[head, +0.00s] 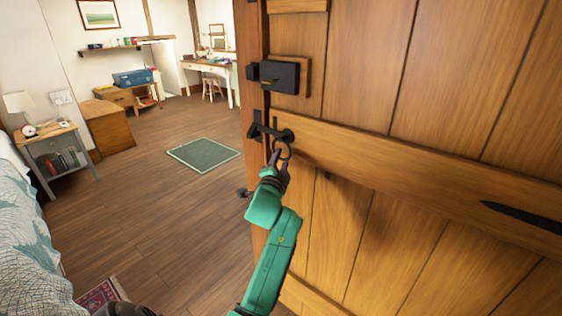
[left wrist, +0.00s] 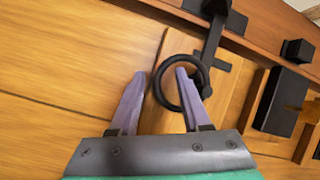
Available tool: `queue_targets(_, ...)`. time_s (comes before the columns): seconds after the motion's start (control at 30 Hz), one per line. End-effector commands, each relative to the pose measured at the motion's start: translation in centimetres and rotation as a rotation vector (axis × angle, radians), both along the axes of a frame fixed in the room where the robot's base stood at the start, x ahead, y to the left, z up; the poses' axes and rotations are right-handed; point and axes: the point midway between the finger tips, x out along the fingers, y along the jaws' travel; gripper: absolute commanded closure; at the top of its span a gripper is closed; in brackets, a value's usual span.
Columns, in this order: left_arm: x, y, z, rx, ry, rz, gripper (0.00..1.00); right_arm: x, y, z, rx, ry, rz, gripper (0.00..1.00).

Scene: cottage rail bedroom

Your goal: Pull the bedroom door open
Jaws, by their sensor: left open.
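The bedroom door (head: 365,170), of wooden planks, fills the right of the head view. A black ring handle (head: 287,150) hangs below the black latch (head: 270,131) near the door's left edge; the ring also shows in the left wrist view (left wrist: 204,76). My left gripper (head: 278,158) is at the ring with its jaws open. In the left wrist view, the left gripper's fingers (left wrist: 160,78) straddle the ring's left side, the right finger overlapping the ring's opening. I cannot tell whether they touch it. My right gripper is not in view.
A black lock box (head: 280,76) sits above the latch, beside a wooden post (head: 250,35). Left of the door is open wooden floor (head: 130,215) with a green rug (head: 204,154). A bed (head: 30,240) and a bedside table (head: 55,150) stand at the left.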

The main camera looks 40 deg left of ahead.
Motion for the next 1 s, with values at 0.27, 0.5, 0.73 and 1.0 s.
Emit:
queue_targets(0.27, -0.04, -0.04, -0.04, 0.000, 0.001, 0.000, 1.00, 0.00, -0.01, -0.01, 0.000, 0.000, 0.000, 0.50)
queue_targets(0.5, -0.05, -0.05, -0.13, -0.002, 0.002, 0.000, 1.00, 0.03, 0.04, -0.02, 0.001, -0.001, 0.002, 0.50)
queue_targets(0.73, -0.06, -0.04, -0.18, -0.004, 0.003, 0.000, 1.00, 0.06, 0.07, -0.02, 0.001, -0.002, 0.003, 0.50)
queue_targets(1.0, -0.06, -0.03, -0.23, -0.004, 0.004, 0.000, 1.00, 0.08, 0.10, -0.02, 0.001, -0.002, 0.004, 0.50)
